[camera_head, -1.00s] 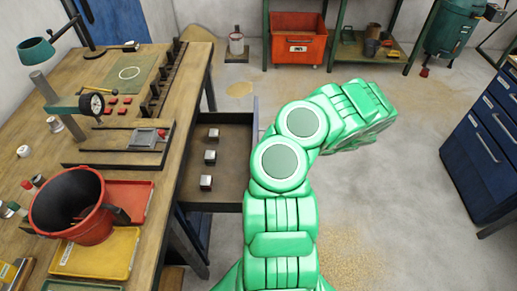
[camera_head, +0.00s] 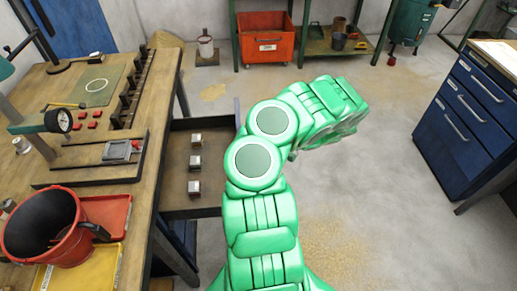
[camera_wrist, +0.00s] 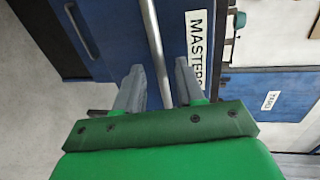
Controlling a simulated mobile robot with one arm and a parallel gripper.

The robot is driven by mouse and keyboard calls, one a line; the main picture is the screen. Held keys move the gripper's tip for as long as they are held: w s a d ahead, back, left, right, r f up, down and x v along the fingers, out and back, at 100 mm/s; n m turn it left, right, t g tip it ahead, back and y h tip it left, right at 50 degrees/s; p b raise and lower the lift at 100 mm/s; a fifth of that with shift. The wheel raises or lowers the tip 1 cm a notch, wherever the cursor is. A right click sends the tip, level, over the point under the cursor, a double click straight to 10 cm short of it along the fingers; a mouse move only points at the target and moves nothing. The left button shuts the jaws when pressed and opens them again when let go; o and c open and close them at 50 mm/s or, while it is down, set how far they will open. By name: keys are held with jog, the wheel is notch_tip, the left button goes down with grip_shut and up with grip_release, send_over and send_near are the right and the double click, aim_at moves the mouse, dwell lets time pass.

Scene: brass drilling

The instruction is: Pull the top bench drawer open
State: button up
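The bench's top drawer (camera_head: 215,167) is pulled out to the right from under the wooden bench top (camera_head: 38,107) in the head view. Three small metal blocks (camera_head: 195,162) stand in it in a row. My arm hides its front. In the wrist view my gripper (camera_wrist: 159,66) has its two grey fingers apart, one on each side of a silver bar handle (camera_wrist: 152,25). A gap shows on both sides of the bar. The handle runs along a blue drawer front (camera_wrist: 115,35) with a white label reading "MASTERS" (camera_wrist: 197,45).
A red bucket (camera_head: 48,235) and trays stand at the bench's near end. A blue drawer cabinet (camera_head: 455,140) stands at right. An orange bin (camera_head: 266,38) is at the back. The floor (camera_head: 360,170) between is clear.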

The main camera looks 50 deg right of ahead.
jog(key=shift+s+d, duration=0.1)
jog(key=v, duration=0.7)
jog(key=shift+s+d, duration=0.2)
dwell(0.7)
